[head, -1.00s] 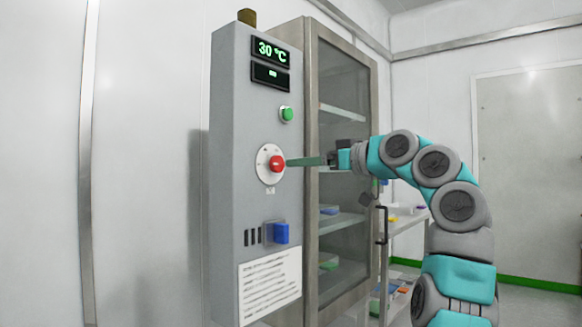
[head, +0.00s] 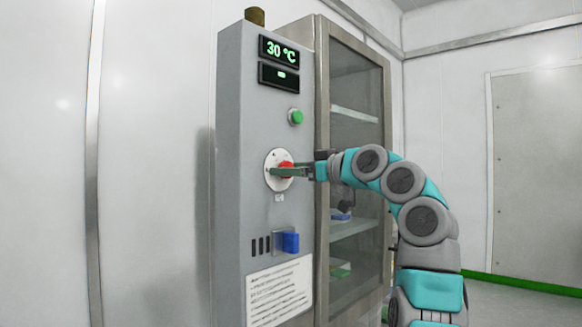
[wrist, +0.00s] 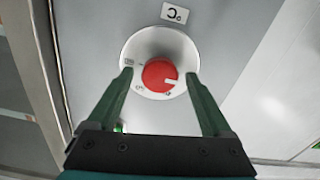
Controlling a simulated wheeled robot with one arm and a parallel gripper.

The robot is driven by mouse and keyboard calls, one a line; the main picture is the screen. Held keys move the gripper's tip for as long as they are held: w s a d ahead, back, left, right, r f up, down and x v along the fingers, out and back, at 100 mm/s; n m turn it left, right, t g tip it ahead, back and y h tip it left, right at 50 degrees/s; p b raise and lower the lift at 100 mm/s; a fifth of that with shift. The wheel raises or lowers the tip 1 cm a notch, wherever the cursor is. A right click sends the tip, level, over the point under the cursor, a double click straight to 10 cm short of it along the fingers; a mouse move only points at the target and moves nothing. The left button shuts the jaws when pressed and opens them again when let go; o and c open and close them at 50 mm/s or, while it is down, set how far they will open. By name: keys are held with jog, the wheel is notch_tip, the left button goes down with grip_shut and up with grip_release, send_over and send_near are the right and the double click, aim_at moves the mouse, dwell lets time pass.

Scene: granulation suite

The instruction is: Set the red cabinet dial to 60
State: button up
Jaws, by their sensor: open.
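The red dial (head: 285,167) sits on a round white scale plate (head: 271,158) on the front of the grey cabinet (head: 232,200). In the wrist view the red dial (wrist: 159,76) has a white pointer mark toward its right side; the scale numbers are too small to read surely. My gripper (head: 274,172) is at the dial in the head view. In the wrist view its two green fingers (wrist: 158,78) are open, one on each side of the dial, with gaps between them and the knob. The display (head: 281,51) reads 30 °C.
A green button (head: 295,116) is above the dial and a blue switch (head: 290,242) below it. A paper label (head: 279,292) is lower on the panel. A glass-door cabinet (head: 352,130) stands close on the right, behind my arm.

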jog(key=shift+w, duration=0.1)
grip_shut()
dwell(0.7)
